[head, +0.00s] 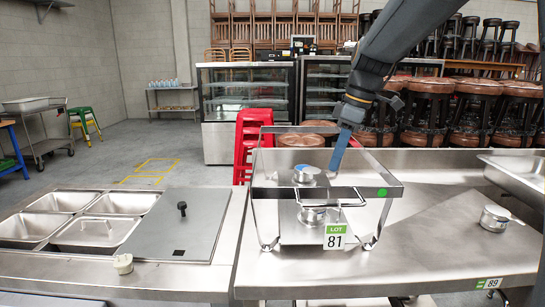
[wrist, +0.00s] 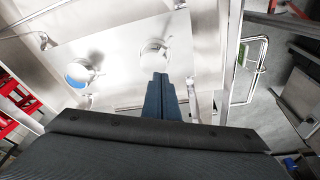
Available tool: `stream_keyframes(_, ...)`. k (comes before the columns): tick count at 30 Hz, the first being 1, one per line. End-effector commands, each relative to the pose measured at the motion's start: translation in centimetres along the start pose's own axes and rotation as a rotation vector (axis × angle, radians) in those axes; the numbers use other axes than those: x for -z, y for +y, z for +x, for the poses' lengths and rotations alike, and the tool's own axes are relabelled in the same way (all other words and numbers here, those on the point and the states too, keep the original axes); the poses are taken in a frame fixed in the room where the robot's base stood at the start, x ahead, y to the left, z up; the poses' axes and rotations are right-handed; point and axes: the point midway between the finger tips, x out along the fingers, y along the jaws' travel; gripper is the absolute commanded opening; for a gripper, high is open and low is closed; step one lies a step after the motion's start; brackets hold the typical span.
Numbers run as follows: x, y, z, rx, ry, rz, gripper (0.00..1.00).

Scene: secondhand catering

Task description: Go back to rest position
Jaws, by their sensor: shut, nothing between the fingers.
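My gripper (head: 335,166) points down over a steel wire-framed stand (head: 385,188) in the head view. Its blue fingers are shut together with nothing between them; they also show in the wrist view (wrist: 161,82). A small metal pot (head: 306,174) with a bluish top is at the stand, just left of the fingertips and apart from them in the picture. In the wrist view, a blue-topped round pot (wrist: 79,73) is left of the fingers.
A small metal pan (head: 494,218) sits on the steel counter (head: 420,255) at right, near a steel basin (head: 520,172). Steel food wells (head: 95,232) with a flat lid (head: 178,225) are at left. Red stools (head: 247,140) and stacked bar stools (head: 475,105) stand behind.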

Motion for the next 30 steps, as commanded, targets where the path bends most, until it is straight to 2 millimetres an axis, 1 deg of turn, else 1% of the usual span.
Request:
stream_keyframes(1,-0.9,-0.7,-1.0,-0.006,-0.014,0.015,0.00)
stream_keyframes(8,-5.3,-3.3,-3.8,-0.044,-0.088,0.085,0.00)
stream_keyframes(13,-8.8,-5.7,-5.7,-0.074,-0.144,0.137,0.00)
stream_keyframes(16,-10.8,-7.3,-6.6,-0.092,-0.177,0.177,0.00)
stream_keyframes(18,-12.3,-8.6,-6.6,-0.105,-0.199,0.214,0.00)
stream_keyframes(20,-13.3,-9.6,-6.2,-0.114,-0.213,0.253,0.00)
stream_keyframes(23,-14.3,-11.1,-3.9,-0.124,-0.224,0.337,0.00)
stream_keyframes(26,-14.9,-12.2,-1.2,-0.128,-0.226,0.428,0.00)
stream_keyframes(29,-15.2,-13.4,2.0,-0.131,-0.222,0.527,0.00)
stream_keyframes(30,-15.4,-14.0,3.4,-0.131,-0.220,0.571,0.00)
